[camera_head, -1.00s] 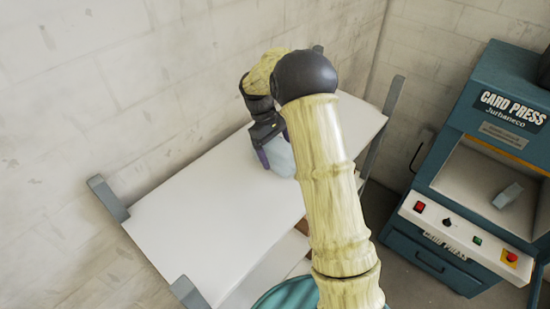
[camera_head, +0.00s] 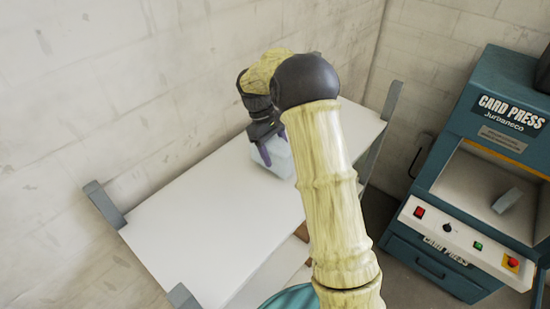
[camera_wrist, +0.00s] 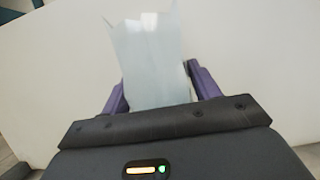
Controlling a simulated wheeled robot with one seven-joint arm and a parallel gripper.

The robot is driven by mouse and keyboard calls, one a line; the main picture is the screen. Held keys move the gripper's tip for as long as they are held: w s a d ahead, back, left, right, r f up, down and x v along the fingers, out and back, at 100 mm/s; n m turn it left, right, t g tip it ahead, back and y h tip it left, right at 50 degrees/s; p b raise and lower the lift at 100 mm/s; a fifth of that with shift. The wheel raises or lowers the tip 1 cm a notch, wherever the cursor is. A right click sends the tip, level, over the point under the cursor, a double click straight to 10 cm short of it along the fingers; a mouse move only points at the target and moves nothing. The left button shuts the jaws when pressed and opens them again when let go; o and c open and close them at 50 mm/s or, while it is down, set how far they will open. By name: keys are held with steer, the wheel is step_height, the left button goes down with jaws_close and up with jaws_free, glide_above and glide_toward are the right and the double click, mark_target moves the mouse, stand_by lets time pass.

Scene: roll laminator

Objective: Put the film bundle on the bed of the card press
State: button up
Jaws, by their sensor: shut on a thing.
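The film bundle (camera_head: 277,157) is a pale, bluish translucent stack of sheets. It shows in the head view over the white table, partly hidden by my arm. In the wrist view the film bundle (camera_wrist: 150,62) stands out between the two purple fingers. My gripper (camera_head: 263,143) is shut on it; my gripper also shows in the wrist view (camera_wrist: 158,88). I cannot tell whether the bundle touches the table. The card press (camera_head: 505,130) is a teal machine at the right. Its open bed (camera_head: 465,180) is a pale recess with a small grey block (camera_head: 507,200) on it.
The white table (camera_head: 200,215) has grey corner posts (camera_head: 104,204) that rise above its top. Its left part is bare. A gap of floor lies between the table and the press. The press front has a panel (camera_head: 460,240) with buttons and a knob. A brick wall stands behind.

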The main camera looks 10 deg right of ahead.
mark_target(275, 161)
step_height(275, 161, up, 8)
steer(key=b, duration=0.3)
steer(key=shift+r, duration=0.15)
steer(key=shift+s, duration=0.1)
stand_by(0.3)
